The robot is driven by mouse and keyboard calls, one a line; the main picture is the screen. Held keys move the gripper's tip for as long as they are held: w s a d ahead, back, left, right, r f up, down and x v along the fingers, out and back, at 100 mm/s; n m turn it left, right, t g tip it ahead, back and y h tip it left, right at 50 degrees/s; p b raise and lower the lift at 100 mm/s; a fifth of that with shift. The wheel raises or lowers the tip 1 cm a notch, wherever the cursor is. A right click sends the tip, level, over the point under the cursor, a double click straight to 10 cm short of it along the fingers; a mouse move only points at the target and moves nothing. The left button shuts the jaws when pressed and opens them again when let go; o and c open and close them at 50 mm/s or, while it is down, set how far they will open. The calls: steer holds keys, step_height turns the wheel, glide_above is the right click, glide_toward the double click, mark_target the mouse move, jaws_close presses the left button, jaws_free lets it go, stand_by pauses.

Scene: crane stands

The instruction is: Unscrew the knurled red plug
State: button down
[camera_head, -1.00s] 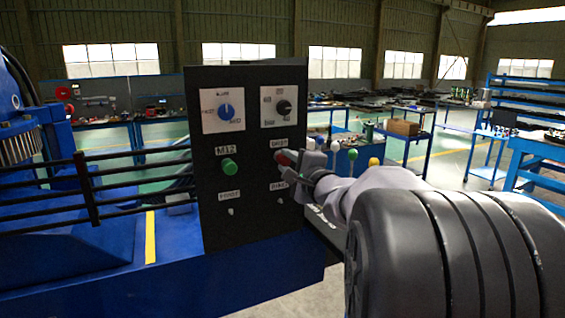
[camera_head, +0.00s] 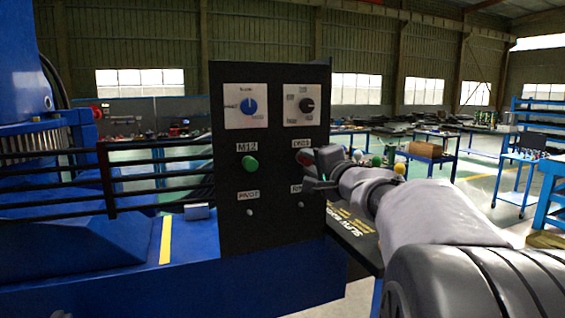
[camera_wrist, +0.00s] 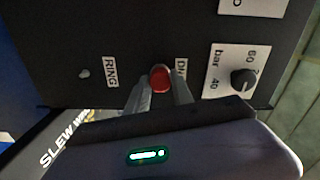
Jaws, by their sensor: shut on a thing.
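The knurling is too small to make out. The plug's seat in the panel is hidden by the plug and fingers.
A green plug (camera_head: 250,164) labelled M12 stands left of the red one. A blue dial (camera_head: 248,106) and a black knob (camera_head: 307,105) are above. Small studs sit below. Black rails (camera_head: 150,162) run left of the panel. Coloured lever knobs (camera_head: 399,169) stand behind my arm.

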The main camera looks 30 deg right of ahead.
steer(key=shift+f+n+b, duration=0.4)
steer(key=shift+n+b, duration=0.2)
steer(key=shift+b, duration=0.55)
steer(key=n+b, duration=0.3)
steer(key=shift+b, duration=0.4)
steer(key=shift+r+n, duration=0.3)
steer(key=shift+n, duration=0.1)
steer(key=n, duration=0.5)
steer(key=c, duration=1)
jaws_free()
steer(key=shift+c, duration=0.2)
steer(key=shift+r, duration=0.1)
steer(key=shift+c, duration=0.7)
